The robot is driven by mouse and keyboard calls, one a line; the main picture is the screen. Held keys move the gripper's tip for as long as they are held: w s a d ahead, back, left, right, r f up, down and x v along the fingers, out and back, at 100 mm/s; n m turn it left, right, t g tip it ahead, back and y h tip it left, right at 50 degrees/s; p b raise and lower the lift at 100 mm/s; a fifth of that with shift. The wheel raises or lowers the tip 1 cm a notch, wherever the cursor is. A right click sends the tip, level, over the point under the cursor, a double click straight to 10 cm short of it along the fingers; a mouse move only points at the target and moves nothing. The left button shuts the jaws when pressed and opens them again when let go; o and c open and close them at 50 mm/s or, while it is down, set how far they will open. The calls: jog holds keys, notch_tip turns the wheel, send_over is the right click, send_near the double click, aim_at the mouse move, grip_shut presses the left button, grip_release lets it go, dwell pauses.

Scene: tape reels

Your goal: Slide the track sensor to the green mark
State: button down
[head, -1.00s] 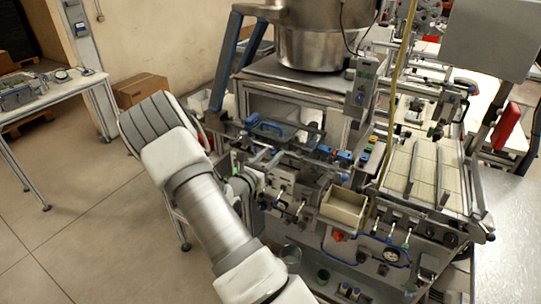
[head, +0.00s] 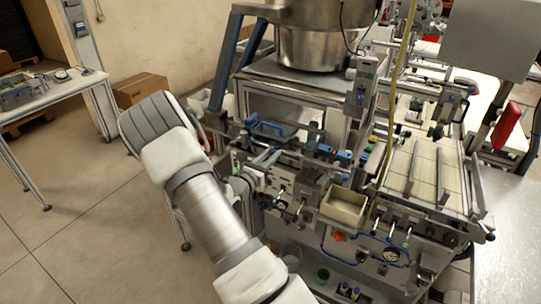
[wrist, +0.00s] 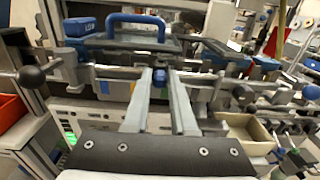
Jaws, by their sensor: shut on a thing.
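My gripper (wrist: 160,72) is shut on a small blue piece (wrist: 160,77), which shows between its two fingertips in the wrist view. This piece appears to be the track sensor, and it sits at the rail in front of the blue handle. Most of its body is hidden by the fingers. I cannot make out the green mark with certainty.
A blue handle (wrist: 136,18) stands behind the fingertips. A black ball knob (wrist: 31,76) is at the left and another (wrist: 243,94) at the right. A beige bin (head: 344,206) is on the machine's front. A metal bowl (head: 308,40) stands behind. Open floor (head: 90,210) lies left.

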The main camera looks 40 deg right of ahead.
dwell(0.6)
jog(key=shift+s+d+b, duration=0.15)
jog(key=shift+s+b, duration=0.2)
jog(key=shift+s, duration=0.15)
jog(key=c, duration=0.8)
grip_release()
jog(key=b+v, duration=0.2)
jog(key=v, duration=1.5)
jog(key=shift+b, duration=0.35)
jog(key=shift+s, duration=0.15)
